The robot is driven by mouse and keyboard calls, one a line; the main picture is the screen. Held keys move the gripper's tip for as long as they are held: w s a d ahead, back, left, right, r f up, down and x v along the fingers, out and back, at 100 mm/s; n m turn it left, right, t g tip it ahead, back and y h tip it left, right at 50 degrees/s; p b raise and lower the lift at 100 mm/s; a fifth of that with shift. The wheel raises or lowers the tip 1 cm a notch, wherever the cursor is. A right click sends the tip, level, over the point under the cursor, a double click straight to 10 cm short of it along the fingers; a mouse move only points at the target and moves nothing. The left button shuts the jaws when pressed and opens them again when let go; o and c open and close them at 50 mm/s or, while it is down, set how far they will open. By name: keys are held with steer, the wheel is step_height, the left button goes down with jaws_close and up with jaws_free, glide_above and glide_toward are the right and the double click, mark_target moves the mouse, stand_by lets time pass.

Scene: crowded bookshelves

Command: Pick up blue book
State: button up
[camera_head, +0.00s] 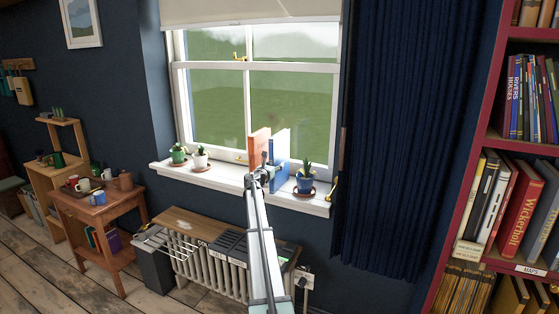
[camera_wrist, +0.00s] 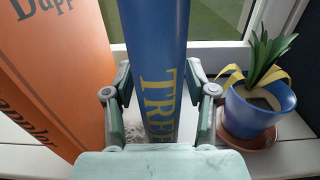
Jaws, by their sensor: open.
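The blue book (camera_head: 280,157) stands upright on the white windowsill (camera_head: 309,204), with an orange book to its left. In the wrist view the blue book (camera_wrist: 157,60) shows its spine with yellow letters reading "TREE". My gripper (camera_head: 263,170) is at the books, in front of the sill. In the wrist view my gripper (camera_wrist: 161,105) is open, with one finger on each side of the blue book's spine. Small gaps seem to show between fingers and spine; whether either touches I cannot tell. The lower end of the spine is hidden behind my gripper.
The orange book (camera_wrist: 50,75) stands close to the left finger; it also shows in the head view (camera_head: 258,143). A blue pot with a plant (camera_wrist: 258,108) is close on the right. The window (camera_head: 220,100) is behind. A radiator (camera_head: 205,265) is below.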

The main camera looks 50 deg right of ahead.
steer(key=shift+x, duration=0.75)
jaws_close()
steer(key=shift+r, duration=0.15)
